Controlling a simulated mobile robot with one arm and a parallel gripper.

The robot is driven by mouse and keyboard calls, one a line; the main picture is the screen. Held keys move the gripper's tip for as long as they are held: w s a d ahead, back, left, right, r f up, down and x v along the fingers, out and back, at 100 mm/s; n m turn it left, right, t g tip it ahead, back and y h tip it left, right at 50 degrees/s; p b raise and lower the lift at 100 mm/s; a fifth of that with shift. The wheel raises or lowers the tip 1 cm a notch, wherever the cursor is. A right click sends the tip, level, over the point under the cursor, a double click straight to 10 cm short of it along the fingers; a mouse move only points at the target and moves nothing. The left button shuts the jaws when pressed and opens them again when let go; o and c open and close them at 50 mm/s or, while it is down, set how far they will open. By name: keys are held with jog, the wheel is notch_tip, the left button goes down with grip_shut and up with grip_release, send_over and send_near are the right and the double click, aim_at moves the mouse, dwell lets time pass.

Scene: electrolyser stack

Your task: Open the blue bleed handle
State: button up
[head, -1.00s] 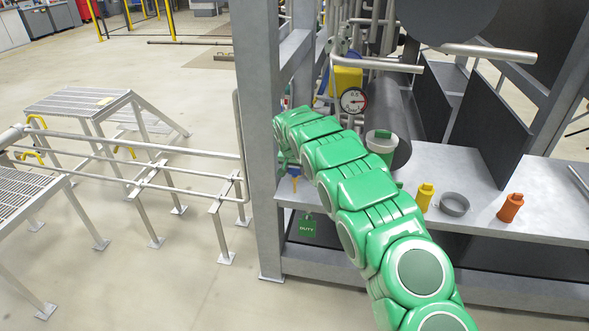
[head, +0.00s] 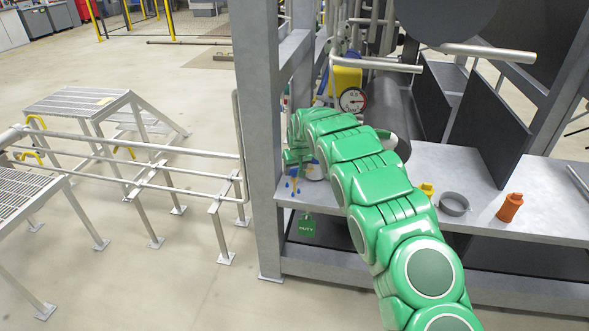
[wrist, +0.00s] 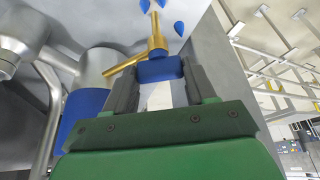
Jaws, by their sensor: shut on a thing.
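The blue bleed handle (wrist: 160,69) shows in the wrist view, on a brass valve (wrist: 157,35). My gripper (wrist: 158,75) is shut on the blue handle, one dark finger on each side. Several blue drops (wrist: 179,28) show beside the brass outlet. In the head view the drops (head: 290,190) hang in the air below the end of my green arm, near the left post. The handle itself is hidden or too small to make out there.
A grey frame post (head: 257,150) stands just left of my arm. A gauge (head: 352,100) is behind it. The bench holds a grey ring (head: 454,204), an orange bottle (head: 510,207) and a partly hidden yellow bottle (head: 427,190). A green tag (head: 307,225) hangs at the bench front.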

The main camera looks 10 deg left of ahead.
jog(key=shift+f+n, duration=0.1)
jog(key=shift+n, duration=0.5)
jog(key=o, duration=1)
jog(key=shift+o, duration=0.2)
jog(key=v, duration=0.8)
jog(key=shift+w+d, duration=0.1)
